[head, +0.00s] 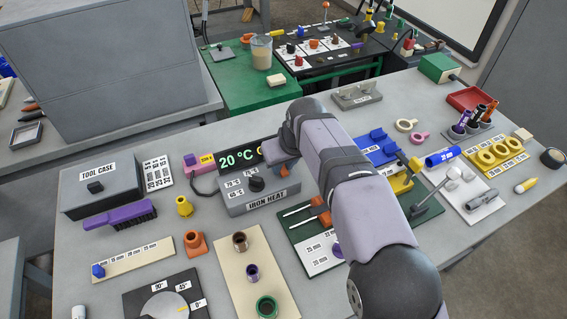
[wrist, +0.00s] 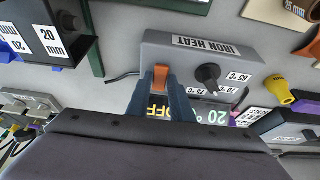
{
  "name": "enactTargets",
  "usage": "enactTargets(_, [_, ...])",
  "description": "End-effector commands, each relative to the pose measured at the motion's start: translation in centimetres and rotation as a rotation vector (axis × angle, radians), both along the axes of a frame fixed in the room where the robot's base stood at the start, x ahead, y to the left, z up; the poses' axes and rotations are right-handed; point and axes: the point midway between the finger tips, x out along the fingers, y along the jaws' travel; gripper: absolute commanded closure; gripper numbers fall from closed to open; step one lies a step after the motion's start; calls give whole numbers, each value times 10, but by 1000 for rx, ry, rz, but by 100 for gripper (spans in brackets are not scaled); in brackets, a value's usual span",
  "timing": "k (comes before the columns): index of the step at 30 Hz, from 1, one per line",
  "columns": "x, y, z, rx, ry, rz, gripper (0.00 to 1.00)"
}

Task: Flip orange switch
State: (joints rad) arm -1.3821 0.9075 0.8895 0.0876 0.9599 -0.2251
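The orange switch (wrist: 161,78) is on the grey IRON HEAT box (wrist: 225,50), beside its black dial (wrist: 208,74). In the wrist view the two dark fingers of my gripper (wrist: 161,82) stand one on each side of the switch, and it fills the gap between their tips. I cannot tell whether they press on it. The display (wrist: 200,114) reads 20 °C, and OFF shows between the fingers. In the head view my gripper (head: 283,161) is over the right end of the IRON HEAT box (head: 258,200) and hides most of the switch.
The tool case (head: 100,190) stands to the left. A yellow fitting (head: 184,206) and an orange fitting (head: 195,243) stand left of the box. A dark green board (head: 300,229) with orange-handled tools is in front, and a blue holder (head: 377,147) is at right.

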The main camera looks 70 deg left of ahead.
Motion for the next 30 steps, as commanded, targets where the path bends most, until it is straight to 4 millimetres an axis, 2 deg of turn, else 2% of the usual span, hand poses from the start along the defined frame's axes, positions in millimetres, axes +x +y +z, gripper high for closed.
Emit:
enactTargets(1, [0, 0, 0, 0, 0, 0, 93])
enactTargets(2, [0, 0, 0, 0, 0, 0, 100])
enactTargets(16, [0, 3, 8, -38, 1, -1, 100])
enactTargets(30, [0, 5, 5, -100, -1, 1, 100])
